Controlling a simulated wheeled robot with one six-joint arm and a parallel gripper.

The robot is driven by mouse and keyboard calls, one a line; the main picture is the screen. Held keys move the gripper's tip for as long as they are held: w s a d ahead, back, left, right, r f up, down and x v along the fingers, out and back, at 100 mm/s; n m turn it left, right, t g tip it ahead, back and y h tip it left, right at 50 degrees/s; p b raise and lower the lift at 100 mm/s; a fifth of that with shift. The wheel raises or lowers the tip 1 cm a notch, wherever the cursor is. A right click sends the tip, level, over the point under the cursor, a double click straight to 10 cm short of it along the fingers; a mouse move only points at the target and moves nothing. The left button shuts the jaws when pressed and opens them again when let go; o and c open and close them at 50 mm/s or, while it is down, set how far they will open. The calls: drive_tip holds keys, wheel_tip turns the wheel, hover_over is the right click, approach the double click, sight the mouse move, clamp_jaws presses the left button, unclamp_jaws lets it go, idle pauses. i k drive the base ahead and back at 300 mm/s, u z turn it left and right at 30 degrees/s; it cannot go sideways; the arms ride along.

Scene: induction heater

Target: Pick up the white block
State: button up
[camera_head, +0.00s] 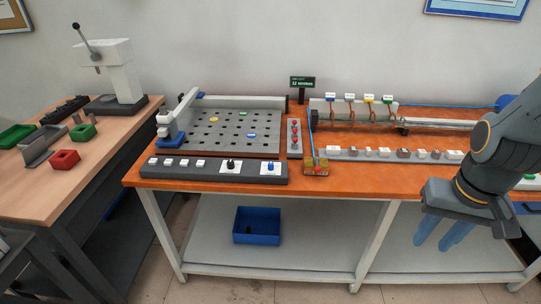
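Several small white blocks sit in a row with darker ones on a light strip on the orange bench; one white block (436,154) is near the right part of the row. I cannot tell which one is the task's block. My gripper (441,236) hangs at the right, in front of the bench's front edge, below and to the right of much of the row. Its two blue fingers point down and are apart, with nothing seen between them. My arm covers the right end of the bench.
A perforated plate (217,142) and a control panel (212,172) with white buttons stand at the left of the bench. Upright white-topped units (350,98) and a long rail (440,123) stand behind the row. A blue bin (257,226) is on the lower shelf.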

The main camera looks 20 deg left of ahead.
sight(330, 150)
drive_tip(key=u, duration=0.55)
drive_tip(key=i, duration=1)
drive_tip(key=z, duration=0.05)
